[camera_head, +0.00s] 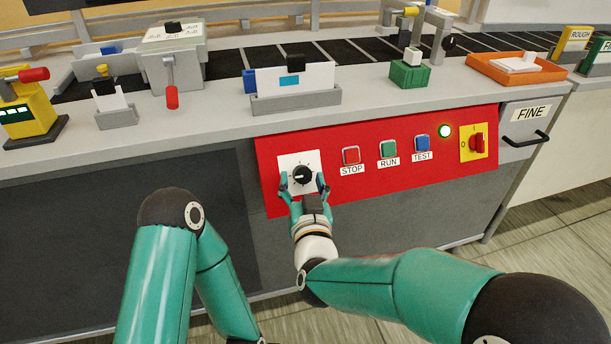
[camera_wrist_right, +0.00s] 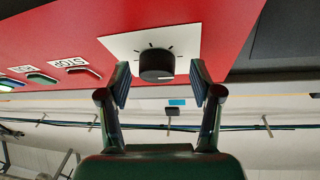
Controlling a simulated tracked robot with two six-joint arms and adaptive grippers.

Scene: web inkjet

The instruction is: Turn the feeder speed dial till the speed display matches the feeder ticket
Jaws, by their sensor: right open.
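The feeder speed dial is a black knob (camera_head: 302,174) with tick marks around it on a white plate (camera_head: 286,161), at the left of a red panel. It also shows in the right wrist view (camera_wrist_right: 157,64). My right gripper (camera_head: 303,186) is open in front of the dial. In the wrist view its two fingers (camera_wrist_right: 161,84) stand on either side of the knob, with a gap on each side. A white card with a blue patch (camera_head: 292,80) stands in a grey holder above; I cannot tell if it is the feeder ticket. I cannot make out a readable speed display. My left gripper is out of view.
Right of the dial are the STOP (camera_head: 351,155), RUN (camera_head: 388,149) and TEST (camera_head: 422,143) buttons, a lit green lamp (camera_head: 445,131) and a red rotary switch (camera_head: 477,143). A yellow device (camera_head: 27,113) stands at the left. The grey ledge (camera_head: 210,120) overhangs the panel.

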